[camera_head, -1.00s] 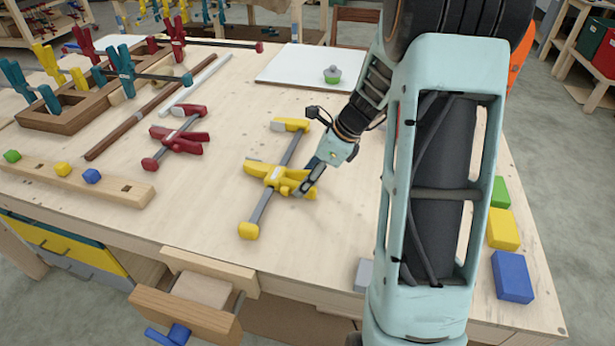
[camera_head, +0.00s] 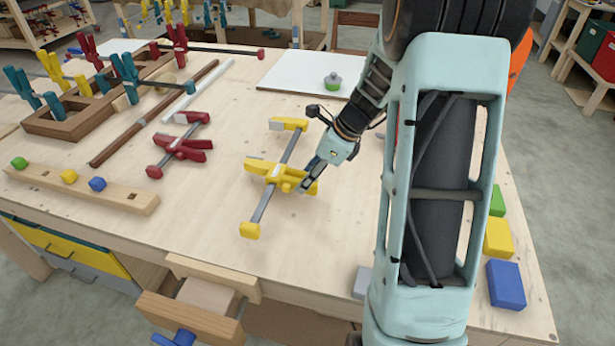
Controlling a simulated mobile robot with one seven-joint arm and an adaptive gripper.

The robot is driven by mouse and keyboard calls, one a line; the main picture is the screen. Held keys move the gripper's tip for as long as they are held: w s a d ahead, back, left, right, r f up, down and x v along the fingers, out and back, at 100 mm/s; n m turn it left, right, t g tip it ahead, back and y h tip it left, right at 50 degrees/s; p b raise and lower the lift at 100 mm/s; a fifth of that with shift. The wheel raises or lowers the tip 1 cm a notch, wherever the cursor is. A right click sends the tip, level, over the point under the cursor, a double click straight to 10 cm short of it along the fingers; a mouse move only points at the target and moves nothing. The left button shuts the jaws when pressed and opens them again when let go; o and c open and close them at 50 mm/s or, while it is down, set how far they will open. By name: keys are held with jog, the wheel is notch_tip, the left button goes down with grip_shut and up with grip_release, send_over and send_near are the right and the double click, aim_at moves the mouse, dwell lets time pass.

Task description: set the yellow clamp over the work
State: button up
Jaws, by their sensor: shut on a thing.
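The yellow clamp (camera_head: 284,177) has a grey bar and yellow ends. It is above or on the middle of the pale workbench (camera_head: 220,215); I cannot tell if it touches the top. My gripper (camera_head: 306,186) is shut on its yellow middle part from the right; the fingers are partly hidden. At the back left a brown wooden form (camera_head: 65,123) bears teal, yellow and red clamps standing upright. It may be the work, but the view does not make this certain.
A red clamp (camera_head: 182,147) lies left of the yellow one. Beyond it are a brown rod (camera_head: 150,115) and a white rod (camera_head: 200,90). A pegged wooden strip (camera_head: 85,188) lies at the front left. A white board (camera_head: 300,72) is at the back. Colored blocks (camera_head: 505,283) sit at right.

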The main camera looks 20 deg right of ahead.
jog(key=shift+r+p, duration=0.5)
jog(key=shift+r, duration=0.45)
jog(key=shift+f, duration=0.1)
jog(key=a+n+g+p, duration=0.1)
jog(key=n, duration=0.2)
jog(key=s+a+n+g+p, duration=0.1)
jog(key=a+n, duration=0.1)
jog(key=n, duration=0.1)
jog(key=s+a+n+g, duration=0.1)
jog(key=a+n+g, duration=0.1)
jog(key=n, duration=0.1)
jog(key=shift+a+r+y+p, duration=0.15)
jog(key=shift+r+y+p, duration=0.15)
jog(key=shift+y+p, duration=0.1)
jog(key=s+n+g+h+p, duration=0.1)
jog(key=n, duration=0.4)
jog(key=s+a+r+n+g+h+p, duration=0.1)
jog(key=n+g+h, duration=0.1)
jog(key=n, duration=0.3)
jog(key=s+r+n+g+h+p, duration=0.1)
jog(key=s+n+h+p, duration=0.1)
jog(key=n, duration=0.4)
jog(key=shift+s+a+r+g, duration=0.1)
jog(key=shift+a+r+g, duration=0.1)
jog(key=shift+g, duration=0.2)
